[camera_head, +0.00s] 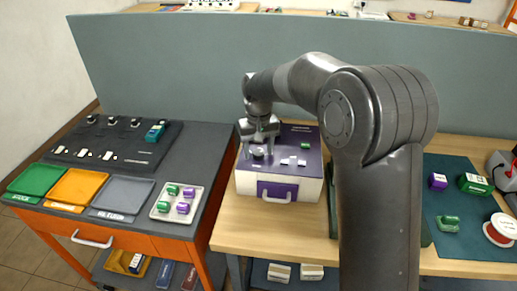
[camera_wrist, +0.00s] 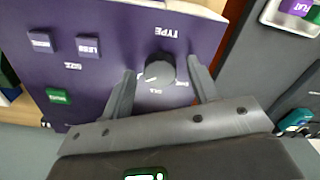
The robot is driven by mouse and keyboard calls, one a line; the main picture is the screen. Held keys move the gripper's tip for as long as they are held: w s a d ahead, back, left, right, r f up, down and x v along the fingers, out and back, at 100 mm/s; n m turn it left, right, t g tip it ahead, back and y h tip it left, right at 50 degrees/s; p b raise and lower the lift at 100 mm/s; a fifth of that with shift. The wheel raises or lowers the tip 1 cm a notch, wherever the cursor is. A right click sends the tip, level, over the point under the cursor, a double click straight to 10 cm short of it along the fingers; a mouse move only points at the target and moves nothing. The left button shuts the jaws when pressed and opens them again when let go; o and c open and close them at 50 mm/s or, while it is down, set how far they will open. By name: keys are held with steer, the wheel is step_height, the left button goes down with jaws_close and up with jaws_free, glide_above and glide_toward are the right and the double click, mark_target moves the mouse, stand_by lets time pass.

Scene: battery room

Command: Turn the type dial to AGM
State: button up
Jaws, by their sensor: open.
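The device (camera_head: 308,184) is a white box with a purple top and a purple drawer front, standing on the wooden table. Its type dial (camera_wrist: 160,70) is a round dark knob on the purple panel, with upside-down TYPE lettering beside it in the wrist view. A white mark on the knob points to the lower left there. Small labels around it are too blurred to read surely. My gripper (camera_wrist: 161,67) is open, one finger on each side of the dial, with visible gaps. In the head view my gripper (camera_head: 258,146) is over the panel's left part and partly hides the dial.
Purple buttons (camera_wrist: 88,46) and a green button (camera_wrist: 58,96) sit elsewhere on the panel. An orange bench with a dark top (camera_head: 140,170) stands at left, holding coloured trays and a white tray (camera_head: 160,210). A grey partition (camera_head: 180,70) rises behind.

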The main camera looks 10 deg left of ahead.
mark_target(259, 152)
steer(key=shift+r, duration=0.1)
step_height(259, 152, up, 11)
steer(key=shift+f, duration=0.2)
stand_by(0.4)
